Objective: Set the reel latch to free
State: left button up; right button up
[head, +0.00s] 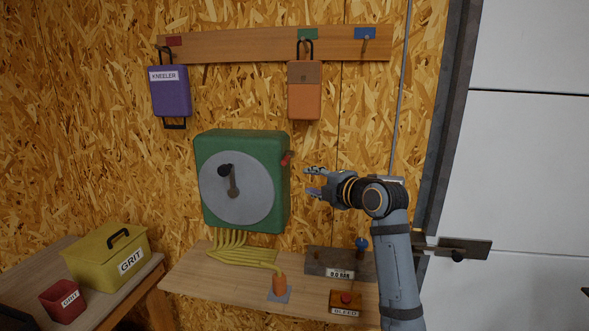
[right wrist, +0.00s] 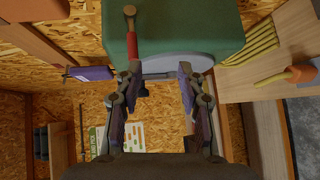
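The reel is a green box (head: 212,148) on the wall with a grey disc (head: 222,210) and a dark crank on its front. The latch is a short red lever (head: 287,158) on the box's right side, tilted up to the right. In the right wrist view the red lever (right wrist: 131,45) runs down from a brown round end towards one fingertip; contact cannot be told. My right gripper (head: 310,181) is open and empty, just right of the reel and slightly below the lever. Its spread fingers also show in the right wrist view (right wrist: 160,72). My left gripper is out of view.
Below the reel is a wooden shelf (head: 205,277) with a yellow hose (head: 243,257), an orange nozzle (head: 279,284) and a BLEED box (head: 346,301). A purple case (head: 172,98) and an orange case (head: 305,103) hang above. A yellow GRIT box (head: 95,258) stands lower left.

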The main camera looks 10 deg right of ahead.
jog(key=n, duration=0.2)
send_near(288, 161)
jog(key=v, duration=0.2)
jog(key=shift+m+y, duration=0.3)
jog(key=p+x, duration=0.5)
jog(key=x, duration=0.4)
jog(key=shift+w+f+p, duration=0.1)
jog(key=shift+w+p, duration=0.2)
jog(key=shift+w, duration=0.05)
jog(key=shift+w+a+f, duration=0.2)
jog(key=shift+w+f, duration=0.05)
jog(key=shift+w, duration=0.2)
jog(key=shift+s, duration=0.1)
grip_shut()
